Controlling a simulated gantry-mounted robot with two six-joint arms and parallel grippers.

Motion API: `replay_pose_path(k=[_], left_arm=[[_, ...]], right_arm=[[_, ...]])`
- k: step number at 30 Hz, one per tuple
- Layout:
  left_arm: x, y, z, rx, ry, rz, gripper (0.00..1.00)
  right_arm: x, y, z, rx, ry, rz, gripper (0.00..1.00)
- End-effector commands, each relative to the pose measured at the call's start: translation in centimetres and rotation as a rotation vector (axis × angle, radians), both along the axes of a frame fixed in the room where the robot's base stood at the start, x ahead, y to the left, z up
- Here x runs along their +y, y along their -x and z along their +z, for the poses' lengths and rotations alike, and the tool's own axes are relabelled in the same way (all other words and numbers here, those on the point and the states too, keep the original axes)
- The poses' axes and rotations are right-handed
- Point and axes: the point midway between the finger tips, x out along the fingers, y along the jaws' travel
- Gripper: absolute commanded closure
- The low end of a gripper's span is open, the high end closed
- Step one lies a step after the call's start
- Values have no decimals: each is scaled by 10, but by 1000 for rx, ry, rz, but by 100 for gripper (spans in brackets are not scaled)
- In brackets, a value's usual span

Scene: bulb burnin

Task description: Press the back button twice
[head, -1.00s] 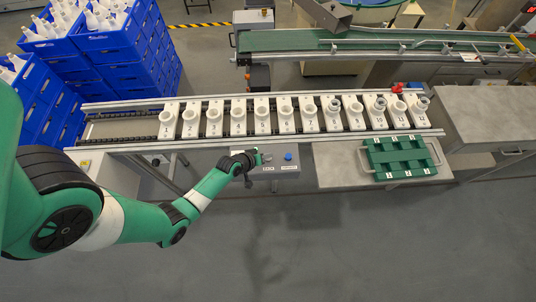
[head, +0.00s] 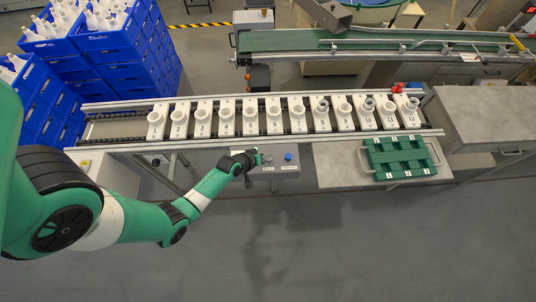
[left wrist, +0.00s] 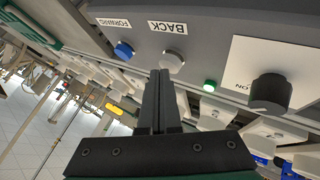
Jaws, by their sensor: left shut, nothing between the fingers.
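The control panel (head: 275,168) stands in front of the conveyor. In the left wrist view the pale back button (left wrist: 172,60) sits beside the BACK label (left wrist: 167,27), and the blue forward button (left wrist: 123,50) sits beside the FORWARD label (left wrist: 110,23). My left gripper (head: 258,157) is at the panel's left part, shut and empty. In the left wrist view its closed fingertips (left wrist: 161,73) are right at the back button, overlapping its edge; I cannot tell whether they press it. My right gripper is not in view.
A row of numbered white holders (head: 250,118) stands on the conveyor behind the panel. A green rack (head: 398,157) lies on the table to the right. A green button (left wrist: 209,87) and a black knob (left wrist: 270,92) marked ON are on the panel.

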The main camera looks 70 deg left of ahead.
Motion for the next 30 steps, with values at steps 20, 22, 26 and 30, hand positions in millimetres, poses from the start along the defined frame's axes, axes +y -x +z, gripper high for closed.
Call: replay_pose_path(k=[20,22,26,30], left_arm=[[0,0,25,0,0,0,100],[0,0,33,0,0,0,100],[0,0,46,0,0,0,100],[0,0,60,0,0,0,100]], right_arm=[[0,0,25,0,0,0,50],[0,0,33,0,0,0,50],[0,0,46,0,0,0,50],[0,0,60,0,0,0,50]])
